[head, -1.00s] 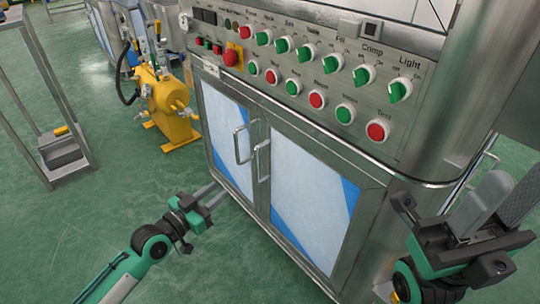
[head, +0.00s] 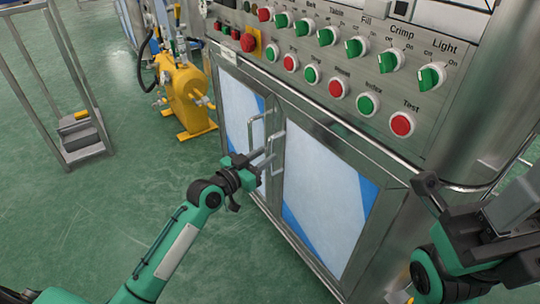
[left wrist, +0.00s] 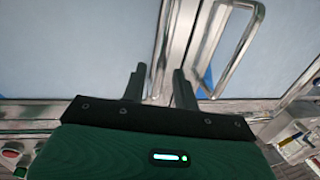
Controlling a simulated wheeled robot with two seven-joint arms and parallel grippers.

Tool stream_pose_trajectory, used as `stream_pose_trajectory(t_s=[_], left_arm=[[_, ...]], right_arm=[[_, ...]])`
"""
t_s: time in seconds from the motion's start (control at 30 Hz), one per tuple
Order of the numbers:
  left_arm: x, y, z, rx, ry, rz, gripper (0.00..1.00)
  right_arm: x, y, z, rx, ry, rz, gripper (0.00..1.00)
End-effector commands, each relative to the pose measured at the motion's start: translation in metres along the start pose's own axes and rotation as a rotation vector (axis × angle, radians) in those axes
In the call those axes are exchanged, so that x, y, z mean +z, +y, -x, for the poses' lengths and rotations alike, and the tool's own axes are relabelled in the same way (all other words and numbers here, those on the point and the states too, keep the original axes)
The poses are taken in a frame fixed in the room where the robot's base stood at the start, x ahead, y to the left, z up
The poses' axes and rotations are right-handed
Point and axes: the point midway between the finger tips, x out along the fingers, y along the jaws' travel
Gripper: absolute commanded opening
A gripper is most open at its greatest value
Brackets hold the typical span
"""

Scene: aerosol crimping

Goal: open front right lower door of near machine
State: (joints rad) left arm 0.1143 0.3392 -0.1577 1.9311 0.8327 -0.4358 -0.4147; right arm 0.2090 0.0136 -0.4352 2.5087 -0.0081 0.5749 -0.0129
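The near machine's front right lower door (head: 325,190) is a pale blue-white panel in a steel frame. It looks shut. Its upright bar handle (head: 273,150) is at the door's left edge, beside the left door's handle (head: 254,130). My left gripper (head: 266,160) is at the right door's handle. In the left wrist view its two fingers (left wrist: 160,78) are apart, and a steel bar appears to run between them. The left door's handle (left wrist: 235,50) is to the right there. Contact cannot be told. My right gripper (head: 515,205) is at the right edge, partly cut off, away from the door.
Above the doors is a panel with several red and green knobs and buttons (head: 402,124). A yellow unit (head: 190,95) stands left of the machine, and a steel rack (head: 80,140) is further left. The green floor (head: 110,220) before the doors is clear.

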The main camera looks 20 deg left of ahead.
Motion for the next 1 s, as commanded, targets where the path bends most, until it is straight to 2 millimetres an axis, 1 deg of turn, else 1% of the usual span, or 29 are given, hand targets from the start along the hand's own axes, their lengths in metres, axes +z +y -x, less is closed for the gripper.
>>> stream_pose_trajectory(t_s=[0.03, 0.2, 0.37, 0.6, 0.63, 0.77, 1.0], left_arm=[[0.002, 0.000, -0.008, 0.000, 0.002, 0.002, 0.30], [0.001, 0.000, -0.024, -0.001, 0.001, 0.001, 0.30], [0.000, 0.000, -0.029, 0.000, -0.001, 0.001, 0.30], [0.000, 0.000, -0.029, 0.000, -0.001, 0.000, 0.30], [0.000, 0.000, -0.029, 0.000, -0.001, 0.000, 0.26], [0.000, 0.000, -0.029, 0.000, -0.001, 0.000, 0.00], [0.000, 0.000, -0.029, -0.001, -0.001, 0.000, 0.00]], right_arm=[[-0.001, -0.002, 0.002, -0.002, 0.004, -0.003, 0.36], [0.000, -0.003, -0.001, -0.009, 0.010, -0.008, 0.36], [-0.001, -0.005, -0.005, -0.014, 0.022, -0.011, 0.36], [-0.001, -0.005, -0.006, -0.013, 0.021, -0.013, 0.36], [-0.001, -0.005, -0.005, -0.013, 0.020, -0.013, 0.36], [-0.001, -0.005, -0.005, -0.012, 0.019, -0.013, 0.36], [-0.001, -0.005, -0.005, -0.011, 0.020, -0.013, 0.36]])
